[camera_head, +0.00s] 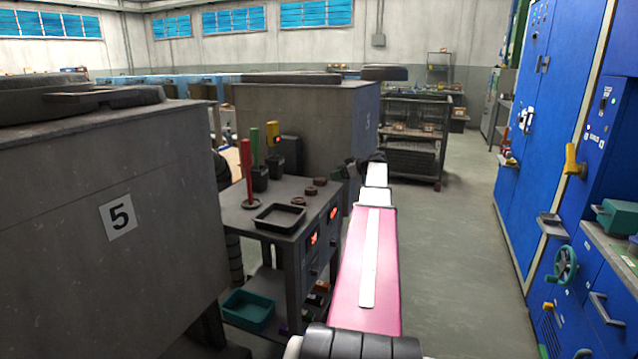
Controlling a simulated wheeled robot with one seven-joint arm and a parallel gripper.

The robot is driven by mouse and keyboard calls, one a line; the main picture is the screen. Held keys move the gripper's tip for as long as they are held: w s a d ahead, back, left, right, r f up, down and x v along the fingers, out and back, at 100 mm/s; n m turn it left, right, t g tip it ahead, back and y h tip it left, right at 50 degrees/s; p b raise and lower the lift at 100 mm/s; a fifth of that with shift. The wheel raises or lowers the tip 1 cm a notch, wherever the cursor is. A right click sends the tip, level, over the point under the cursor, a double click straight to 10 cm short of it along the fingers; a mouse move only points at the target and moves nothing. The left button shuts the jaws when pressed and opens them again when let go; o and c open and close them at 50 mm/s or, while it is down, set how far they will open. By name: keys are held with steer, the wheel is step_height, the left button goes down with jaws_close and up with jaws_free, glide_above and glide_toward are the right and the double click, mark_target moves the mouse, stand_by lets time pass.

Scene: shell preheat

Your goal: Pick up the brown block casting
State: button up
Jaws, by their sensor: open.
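Several small dark brown pieces lie on the grey work table (272,222), near its right edge. One brown piece (310,190) sits in the middle of the group, with another piece (298,201) in front and one (320,182) behind. They are too small to tell which is the block casting. More brown pieces (400,127) show on the dark rack farther back. My gripper (372,160) is open at the end of my outstretched pink and white arm, beyond and right of the table pieces. Its fingers are small and partly hidden by my wrist.
A black tray (279,218) and red, green and yellow-topped tools stand on the table. A teal bin (248,311) is below. A large grey box marked 5 (119,216) fills the left. Blue cabinets (555,130) line the right. The floor aisle (455,240) between is clear.

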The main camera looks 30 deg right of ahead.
mark_target(320, 179)
steer(key=x, duration=0.7)
steer(key=shift+s+a+f, duration=0.15)
steer(key=shift+a+f, duration=0.1)
steer(key=shift+f, duration=0.1)
steer(key=c, duration=1.1)
